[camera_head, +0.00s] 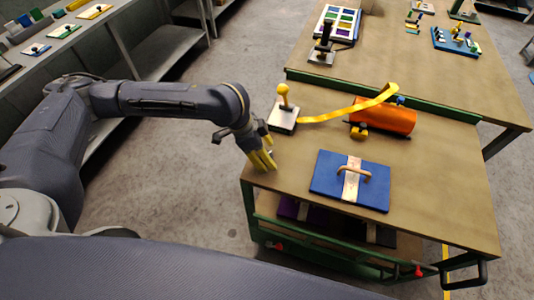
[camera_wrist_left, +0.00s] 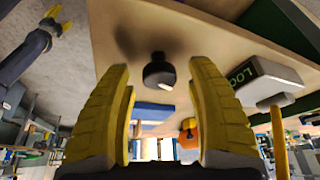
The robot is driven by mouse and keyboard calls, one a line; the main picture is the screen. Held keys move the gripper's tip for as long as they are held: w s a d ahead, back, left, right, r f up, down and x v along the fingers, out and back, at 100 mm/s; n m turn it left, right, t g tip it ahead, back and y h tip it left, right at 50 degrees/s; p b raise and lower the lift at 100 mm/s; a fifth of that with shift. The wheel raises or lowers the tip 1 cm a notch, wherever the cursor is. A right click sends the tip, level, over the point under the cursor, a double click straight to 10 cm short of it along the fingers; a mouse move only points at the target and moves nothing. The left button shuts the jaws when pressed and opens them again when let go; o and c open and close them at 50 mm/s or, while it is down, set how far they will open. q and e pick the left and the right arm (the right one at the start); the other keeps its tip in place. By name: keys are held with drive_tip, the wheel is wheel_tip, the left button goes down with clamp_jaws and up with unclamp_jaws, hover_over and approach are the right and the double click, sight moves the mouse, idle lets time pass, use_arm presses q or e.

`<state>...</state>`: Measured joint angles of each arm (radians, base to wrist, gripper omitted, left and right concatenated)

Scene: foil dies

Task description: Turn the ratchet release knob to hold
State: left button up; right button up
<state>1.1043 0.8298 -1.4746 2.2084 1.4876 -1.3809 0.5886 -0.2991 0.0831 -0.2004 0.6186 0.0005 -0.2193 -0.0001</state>
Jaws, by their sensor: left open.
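A small black knob (camera_wrist_left: 158,72) stands on the wooden bench top in the left wrist view, with a bright spot on its side. My left gripper (camera_wrist_left: 160,85) is open there, its yellow fingers on either side of the knob in the picture; I cannot tell whether they touch it. In the head view my left gripper (camera_head: 262,160) is low at the bench's left edge and mostly hides the knob. My right gripper (camera_wrist_left: 57,20) shows small at the upper left of the wrist view; its opening is unclear.
A pale block (camera_head: 283,118) with a yellow ball-topped lever stands just behind the left gripper. A yellow strap (camera_head: 345,110) runs right to an orange cylinder (camera_head: 385,117). A blue panel (camera_head: 327,178) with a handle lies in front. Bare bench lies between them.

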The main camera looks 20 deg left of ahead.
use_arm(q)
drive_tip(key=v, duration=1.1)
drive_tip(key=shift+r, duration=0.4)
drive_tip(key=shift+w, duration=0.1)
